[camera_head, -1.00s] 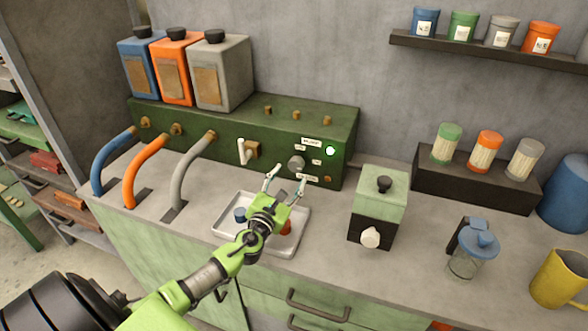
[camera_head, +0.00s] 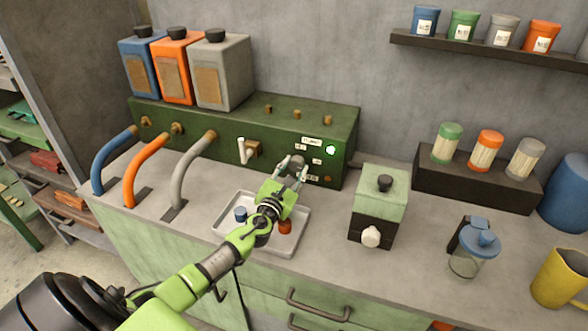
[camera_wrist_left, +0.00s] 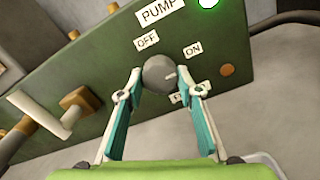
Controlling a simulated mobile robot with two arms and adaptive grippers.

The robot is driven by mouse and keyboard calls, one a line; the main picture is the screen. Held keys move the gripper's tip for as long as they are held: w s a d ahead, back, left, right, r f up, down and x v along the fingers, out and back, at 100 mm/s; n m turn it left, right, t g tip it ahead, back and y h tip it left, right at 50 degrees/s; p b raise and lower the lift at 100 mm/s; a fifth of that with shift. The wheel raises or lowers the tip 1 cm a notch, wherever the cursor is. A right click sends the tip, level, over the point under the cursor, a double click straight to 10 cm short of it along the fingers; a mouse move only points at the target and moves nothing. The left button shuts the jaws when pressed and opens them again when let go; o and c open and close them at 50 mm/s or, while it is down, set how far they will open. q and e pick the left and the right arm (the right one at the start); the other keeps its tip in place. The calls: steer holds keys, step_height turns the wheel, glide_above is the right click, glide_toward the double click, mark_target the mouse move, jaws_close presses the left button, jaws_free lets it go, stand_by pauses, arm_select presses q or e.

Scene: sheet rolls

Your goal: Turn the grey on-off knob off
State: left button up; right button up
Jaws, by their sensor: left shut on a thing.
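The grey on-off knob (camera_wrist_left: 160,74) is round and sits on the front of the green pump box (camera_head: 225,137), below the PUMP label. In the left wrist view the OFF label (camera_wrist_left: 147,40) is at its upper left and the ON label (camera_wrist_left: 193,49) at its upper right. The pale mark on the knob points right, toward the ON side. My left gripper (camera_head: 292,166) is at the knob, its fingers on either side and shut on it, also in the left wrist view (camera_wrist_left: 160,84). The green lamp (camera_head: 330,150) is lit. My right gripper is not in view.
A white lever (camera_head: 241,150) sticks out left of the knob. A tray (camera_head: 226,234) with small blue and red-brown pieces lies under my left arm. A green-and-black box with a white knob (camera_head: 383,207) stands to the right.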

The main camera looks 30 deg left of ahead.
arm_select(q)
steer(key=shift+f+n, duration=0.1)
steer(key=shift+n, duration=0.2)
steer(key=n+b, duration=0.1)
steer(key=n, duration=0.1)
steer(key=shift+n, duration=0.3)
steer(key=n+b, duration=0.1)
steer(key=n, duration=0.4)
steer(key=shift+d+b, duration=0.1)
steer(key=shift+b, duration=0.25)
steer(key=n, duration=0.5)
steer(key=shift+b, duration=0.4)
steer(key=n, duration=0.4)
steer(key=shift+d+n, duration=0.1)
steer(key=shift+n, duration=0.2)
steer(key=o, duration=1.1)
